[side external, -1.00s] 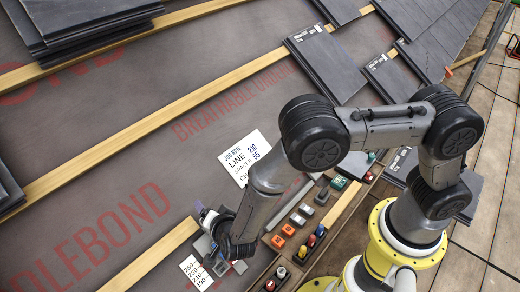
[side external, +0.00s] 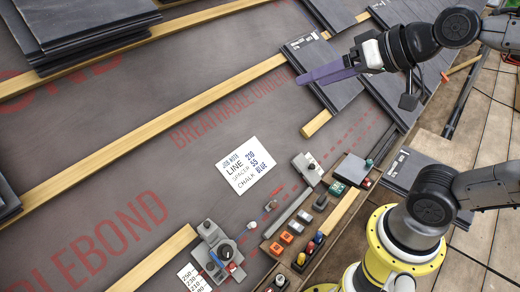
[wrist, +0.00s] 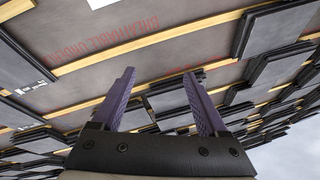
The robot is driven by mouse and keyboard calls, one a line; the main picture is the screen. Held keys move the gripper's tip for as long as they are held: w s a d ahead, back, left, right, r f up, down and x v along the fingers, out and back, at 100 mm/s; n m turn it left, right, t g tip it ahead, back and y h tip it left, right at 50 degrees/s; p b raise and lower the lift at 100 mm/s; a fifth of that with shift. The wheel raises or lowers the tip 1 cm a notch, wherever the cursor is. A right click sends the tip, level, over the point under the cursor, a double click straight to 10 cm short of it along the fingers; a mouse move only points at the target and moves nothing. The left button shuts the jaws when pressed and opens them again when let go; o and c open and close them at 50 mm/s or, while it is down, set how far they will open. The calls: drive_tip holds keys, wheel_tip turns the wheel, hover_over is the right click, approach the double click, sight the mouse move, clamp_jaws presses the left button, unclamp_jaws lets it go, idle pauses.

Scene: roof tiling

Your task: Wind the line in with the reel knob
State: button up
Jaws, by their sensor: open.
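A grey reel device (side external: 207,262) sits at the lower end of the roof, beside the end of a batten. A dark round knob (side external: 225,252) shows on it, with a white and red part beside it. A smaller grey block (side external: 307,168) with a red-tipped part lies further up to the right. I cannot make out a line clearly between them. My gripper (side external: 302,79) is at the upper right, over the slates and far from the reel. Its purple fingers stand apart and empty in the wrist view (wrist: 160,74). The reel is not seen in the wrist view.
A job note card (side external: 244,165) reads line 210, spacer 55, chalk blue. A wooden tray (side external: 343,212) holds several coloured blocks and bottles. A number card (side external: 193,279) lies by the reel. Slate stacks (side external: 325,70) stand at the upper right. Bare underlay fills the middle.

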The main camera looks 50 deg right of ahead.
drive_tip(key=s+d+f+n+g+h, duration=0.1)
drive_tip(key=s+d+f+n+g, duration=0.3)
drive_tip(key=s+f, duration=0.5)
drive_tip(key=w+a+r+n+t+h, duration=0.1)
drive_tip(key=w+r+n+t, duration=0.1)
drive_tip(key=w+n, duration=0.5)
drive_tip(key=w+r+n+t, duration=0.2)
drive_tip(key=w+n, duration=0.3)
drive_tip(key=w, duration=0.5)
drive_tip(key=w+a+f+n+y, duration=0.1)
drive_tip(key=w+a+f+n, duration=0.3)
drive_tip(key=w+f+n, duration=0.25)
drive_tip(key=n+g+y, duration=0.3)
drive_tip(key=n+g, duration=0.4)
drive_tip(key=n, duration=0.2)
approach(228, 251)
drive_tip(key=x, duration=0.8)
drive_tip(key=shift+a+f, duration=0.1)
drive_tip(key=shift+f, duration=0.2)
